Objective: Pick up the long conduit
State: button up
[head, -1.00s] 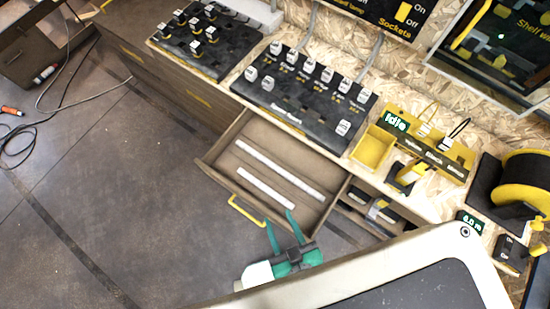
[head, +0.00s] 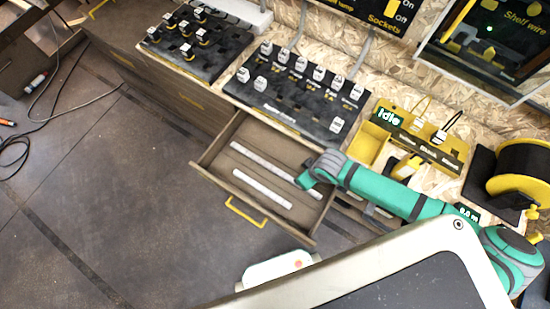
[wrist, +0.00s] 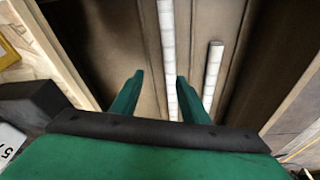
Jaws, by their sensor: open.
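Two white conduits lie side by side in the open drawer (head: 215,165). The long conduit (head: 258,160) is the one nearer the workbench, and my gripper hides part of its right end in the head view. The shorter conduit (head: 262,188) lies nearer the drawer's handle. My gripper (head: 306,181) is over the drawer's right part, open and empty. In the wrist view, the long conduit (wrist: 167,40) runs between the two open fingertips (wrist: 160,76). How far the fingertips are above it is unclear. The short conduit (wrist: 214,65) lies to the right of both fingers.
The drawer has a yellow handle (head: 246,212) and raised side walls. Above it, the bench carries black boards (head: 290,95) with white switch-like parts, a yellow holder (head: 420,138) marked "Idle", and a yellow spool (head: 520,168). Open floor (head: 120,200) lies to the left.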

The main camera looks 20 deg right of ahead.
aim_at(275, 169)
jog(key=w+a+r+n+g, duration=0.3)
jog(key=w+a, duration=0.5)
jog(key=shift+h, duration=0.3)
jog(key=f, duration=1)
jog(key=shift+w+f, duration=0.2)
jog(key=shift+f, duration=0.05)
grip_shut()
